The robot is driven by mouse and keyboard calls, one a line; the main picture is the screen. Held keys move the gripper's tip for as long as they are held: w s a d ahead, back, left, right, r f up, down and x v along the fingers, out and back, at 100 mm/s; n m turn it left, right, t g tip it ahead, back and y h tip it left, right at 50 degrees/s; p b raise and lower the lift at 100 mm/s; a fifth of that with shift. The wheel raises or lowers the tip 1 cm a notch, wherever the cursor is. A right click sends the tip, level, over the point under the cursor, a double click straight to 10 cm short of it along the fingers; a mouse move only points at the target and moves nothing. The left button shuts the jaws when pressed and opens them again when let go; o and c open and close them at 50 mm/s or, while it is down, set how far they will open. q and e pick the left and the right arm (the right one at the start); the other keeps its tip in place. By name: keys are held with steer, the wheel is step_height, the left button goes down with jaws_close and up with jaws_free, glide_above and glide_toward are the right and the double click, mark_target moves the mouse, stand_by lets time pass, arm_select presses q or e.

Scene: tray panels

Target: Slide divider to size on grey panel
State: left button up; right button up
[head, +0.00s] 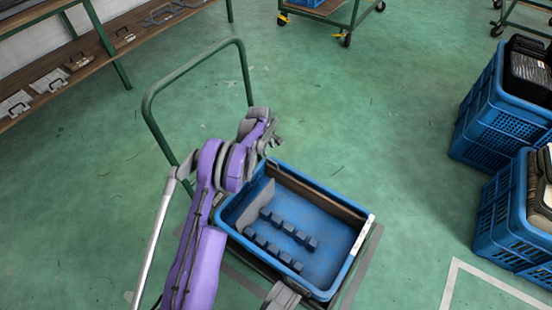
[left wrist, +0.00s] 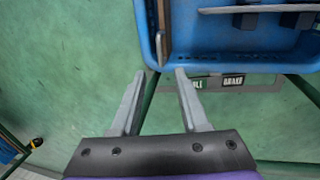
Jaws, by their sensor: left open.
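A blue tray (head: 345,272) stands on a green cart. A light grey panel (head: 256,204) stands upright along its left side, and a brown strip (head: 318,190) lines its far side. Two rows of dark blue blocks (head: 287,227) sit on its floor. My left gripper (head: 277,140) is above the tray's far left corner. In the left wrist view, my left gripper (left wrist: 161,73) is open and empty, its fingertips just short of the tray (left wrist: 215,62). The brown strip (left wrist: 164,30) and grey panel (left wrist: 242,9) also show there. A grey part at the head view's bottom edge is unclear.
The cart's green handle (head: 190,66) rises behind my left arm. Blue crates (head: 498,115) with dark contents stand at the right. A wooden shelf (head: 85,62) runs along the upper left, and another cart (head: 335,12) is at the top. The green floor between is clear.

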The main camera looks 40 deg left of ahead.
arm_select(q)
steer(key=f, duration=0.3)
steer(key=w+f+b, duration=0.1)
steer(key=f, duration=0.2)
steer(key=w+f+b, duration=0.1)
steer(key=f, duration=0.2)
steer(key=shift+f, duration=0.3)
jaws_close()
stand_by(1.0)
